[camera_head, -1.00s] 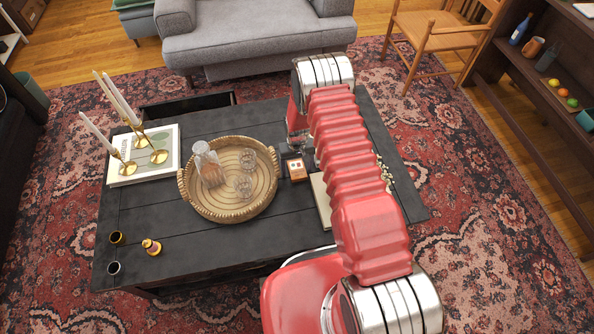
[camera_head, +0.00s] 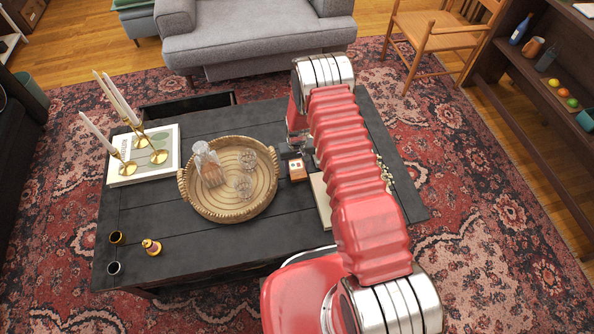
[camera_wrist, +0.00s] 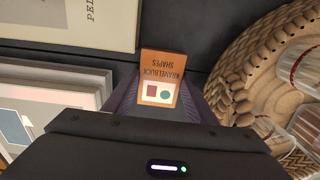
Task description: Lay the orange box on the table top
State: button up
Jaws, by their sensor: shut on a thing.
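The orange box (camera_head: 298,171), small with printed lettering and a pale panel with coloured shapes, is at the right of the round tray in the head view. In the wrist view the orange box (camera_wrist: 160,68) stands out between the jaws. My gripper (camera_wrist: 160,100) is shut on it; in the head view my arm largely hides the gripper. The dark table top (camera_head: 180,245) lies under the box. I cannot tell whether the box touches it.
A woven tray (camera_head: 187,200) with a carafe and glasses is close to the box's left. A pale book (camera_head: 321,200) lies partly under my arm. A book (camera_head: 128,172) with candlesticks is at the far left. Bare table lies in front of the tray.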

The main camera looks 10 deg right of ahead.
jog(key=shift+r, duration=0.15)
jog(key=shift+c, duration=0.4)
notch_tip(320, 180, up, 10)
dwell(0.3)
dwell(0.5)
notch_tip(320, 180, up, 16)
jog(key=f, duration=0.1)
send_over(297, 169)
jog(key=s+r, duration=0.4)
jog(key=r, duration=1.1)
jog(key=shift+d+r, duration=0.15)
jog(key=shift+s, duration=0.15)
